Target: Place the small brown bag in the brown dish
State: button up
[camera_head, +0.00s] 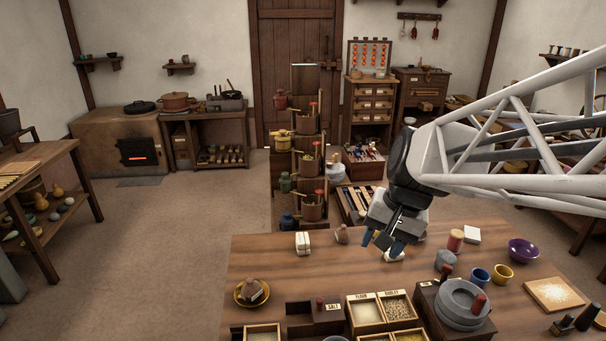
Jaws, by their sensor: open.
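A small brown bag-like item (342,234) stands at the back of the wooden table, left of my gripper. A brown-yellow dish (239,299) sits at the table's left side. A brown bag-like lump (251,287) with a pale tag rests in the dish; whether either lump is the named bag is hard to tell at this size. My gripper (384,248) has blue fingertips and is open over the back middle of the table. It is above a small white item (394,256), partly hidden by the fingers; contact cannot be told.
A white block (303,242) stands left of the back bag. Trays of flour and barley (364,312), a salt box (315,317) and a grey quern (462,304) fill the front. Cups (480,277), a purple bowl (523,250) and a board (554,294) lie right. The table's left-centre is clear.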

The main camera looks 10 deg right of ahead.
jog(key=s+a+n+h, duration=0.1)
jog(key=s+n, duration=0.1)
jog(key=s, duration=0.4)
jog(key=s+n+t+h, duration=0.1)
jog(key=s+n, duration=0.2)
jog(key=s, duration=0.3)
jog(key=shift+a+f+h, duration=0.3)
jog(key=shift+a+f, duration=0.05)
jog(key=shift+f, duration=0.05)
